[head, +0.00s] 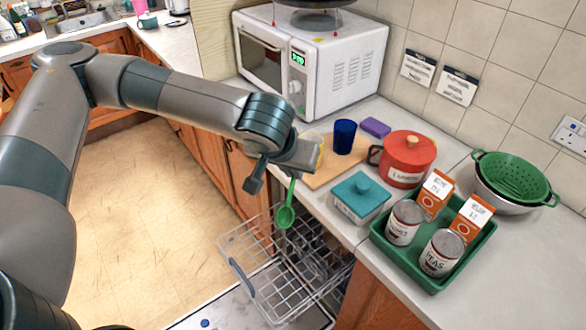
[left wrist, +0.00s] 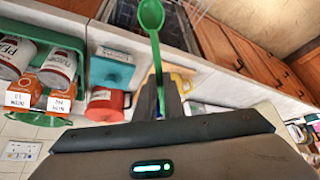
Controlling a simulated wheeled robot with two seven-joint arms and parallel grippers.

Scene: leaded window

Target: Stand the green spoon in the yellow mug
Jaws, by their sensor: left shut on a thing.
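My left gripper (head: 296,170) is shut on the green spoon (head: 286,215), which hangs bowl down below it in the head view. In the left wrist view the spoon (left wrist: 151,16) sticks out from between the fingers (left wrist: 158,100), with its bowl at the far end. The yellow mug (head: 320,150) is mostly hidden behind my left gripper in the head view, at the edge of the wooden board. A yellow part of it (left wrist: 183,82) shows beside the fingers in the left wrist view. The spoon is outside the mug, over the dish rack side. My right gripper is not in view.
An open wire dishwasher rack (head: 262,262) lies below the spoon. On the counter are a blue cup (head: 344,137), a purple sponge (head: 376,127), a red pot (head: 407,160), a teal box (head: 360,198), a green tray (head: 440,275) with cans and cartons, and a microwave (head: 345,60).

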